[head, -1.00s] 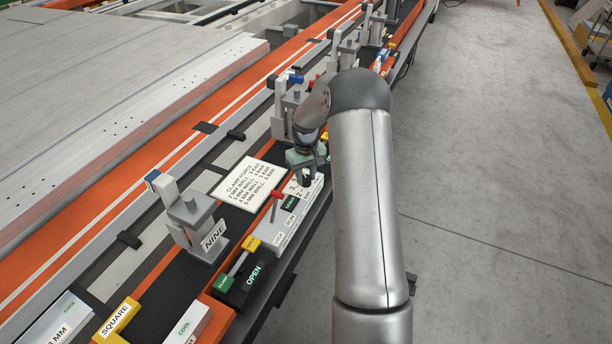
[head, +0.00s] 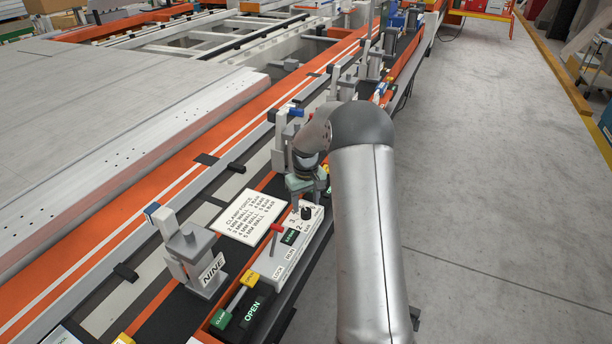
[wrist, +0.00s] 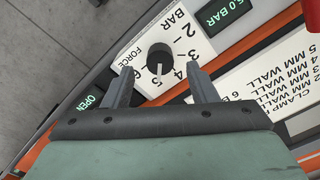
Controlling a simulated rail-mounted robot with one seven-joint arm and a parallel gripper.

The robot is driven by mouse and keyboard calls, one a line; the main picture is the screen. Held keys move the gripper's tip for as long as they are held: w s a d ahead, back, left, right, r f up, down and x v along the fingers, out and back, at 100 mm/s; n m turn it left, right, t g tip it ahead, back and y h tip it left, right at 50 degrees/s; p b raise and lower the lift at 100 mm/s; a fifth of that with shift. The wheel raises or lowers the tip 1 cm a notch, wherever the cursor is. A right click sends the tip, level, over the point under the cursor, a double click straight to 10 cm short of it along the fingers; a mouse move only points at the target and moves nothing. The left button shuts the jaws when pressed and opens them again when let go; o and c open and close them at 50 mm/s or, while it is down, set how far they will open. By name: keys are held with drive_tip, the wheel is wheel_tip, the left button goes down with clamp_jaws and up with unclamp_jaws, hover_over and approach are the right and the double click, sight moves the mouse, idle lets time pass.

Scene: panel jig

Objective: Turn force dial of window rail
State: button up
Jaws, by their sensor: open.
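The force dial (wrist: 160,58) is a round black knob on a white plate marked FORCE, BAR and numbers from 2 to 6. Its white pointer line points near the 5. In the head view the dial (head: 306,213) sits on the panel just in front of my gripper (head: 303,184). In the wrist view my gripper (wrist: 160,72) is open, with one finger to each side of the dial and a gap on both sides. The fingertips reach about the dial's near edge; contact does not show. A dark display (wrist: 221,12) beside the plate shows green digits, apparently 5.0 BAR.
A clamp force chart (head: 250,215) lies left of the panel. The floor (head: 480,200) to the right is clear.

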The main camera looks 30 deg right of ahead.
sight(306, 211)
wheel_tip(306, 211, up, 15)
drive_tip(key=shift+f+b, duration=0.2)
drive_tip(key=shift+b, duration=0.25)
drive_tip(key=s+a+r, duration=0.4)
drive_tip(key=s+a, duration=0.7)
drive_tip(key=s, duration=0.2)
drive_tip(key=s+a+f, duration=0.2)
drive_tip(key=s+a, duration=0.1)
drive_tip(key=s, duration=0.7)
drive_tip(key=s+a+f, duration=0.3)
drive_tip(key=s+a, duration=0.1)
drive_tip(key=s, duration=0.7)
drive_tip(key=shift+s+f, duration=0.2)
drive_tip(key=shift+f, duration=0.1)
drive_tip(key=shift+a, duration=0.1)
